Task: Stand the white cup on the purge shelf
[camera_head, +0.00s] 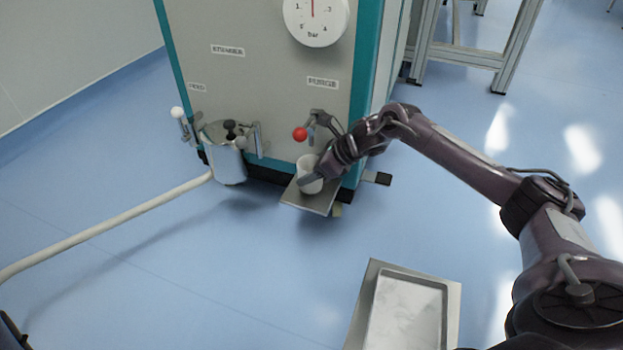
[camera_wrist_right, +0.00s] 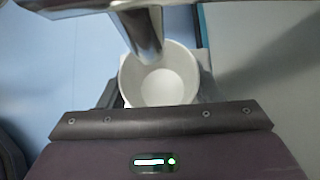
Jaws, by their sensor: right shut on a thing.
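The white cup (camera_head: 308,174) is upright at the purge shelf (camera_head: 312,203), a small grey metal plate low on the front of the machine. My right gripper (camera_head: 312,180) is shut on the cup from the right. I cannot tell whether the cup's base touches the shelf. In the right wrist view, the cup (camera_wrist_right: 160,80) shows from above, open and empty, with a metal spout (camera_wrist_right: 140,35) over its mouth. My left gripper is not in view.
A red-knobbed lever (camera_head: 300,134) is just above the cup. A metal canister (camera_head: 225,155) with a pale hose (camera_head: 110,226) hangs left of the shelf. A metal tray (camera_head: 408,312) is at the front right. The blue floor between is clear.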

